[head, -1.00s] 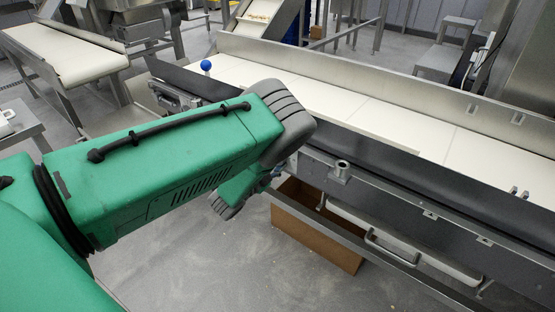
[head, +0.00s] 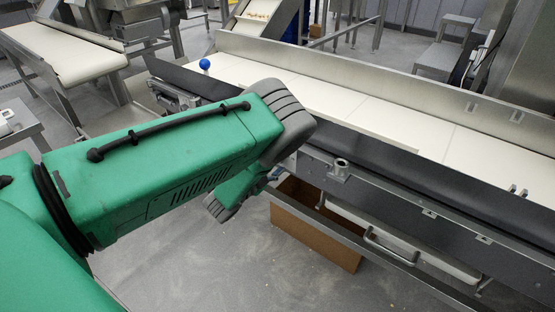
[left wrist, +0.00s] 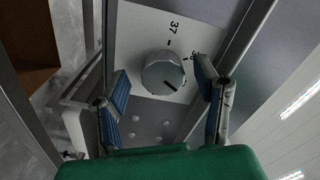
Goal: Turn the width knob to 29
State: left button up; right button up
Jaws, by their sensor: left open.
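The width knob (left wrist: 163,73) is a round grey dial on a pale plate (left wrist: 140,30) in the left wrist view. A dark pointer line on it points to the lower right. The plate shows "37" above the knob and another number at the right, partly hidden by a finger. My left gripper (left wrist: 163,78) is open, with one blue-padded finger on each side of the knob in the picture. I cannot tell whether either finger touches it. In the head view my green left arm hides the knob and most of the gripper. My right gripper is not in view.
A long conveyor with a white belt (head: 350,100) and steel rails runs beyond my arm. A blue ball knob (head: 204,64) stands at its far left. A brown box (head: 315,240) sits below it. Steel framing flanks the plate in the wrist view.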

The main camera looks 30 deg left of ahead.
pick_arm(q)
jog(key=s, duration=1)
jog(key=shift+s+a, duration=0.35)
jog(key=shift+f, duration=0.1)
jog(key=s+f+n+g+y+p, duration=0.3)
jog(key=s+n+g+y+p, duration=0.15)
jog(key=s+n+g, duration=0.35)
jog(key=s+d+r+n+g+h+p, duration=0.1)
jog(key=s+d+g, duration=0.3)
jog(key=s, duration=0.5)
jog(key=s+d+r+n+g+h+p, duration=0.1)
jog(key=s+d+n+g+p, duration=0.3)
jog(key=s, duration=0.6)
jog(key=shift+s+d+r+g+h, duration=0.25)
jog(key=shift+d+r+g+h, duration=0.2)
jog(key=shift+d+g, duration=0.45)
jog(key=shift+w+d+f, duration=0.1)
jog(key=shift+d, duration=0.05)
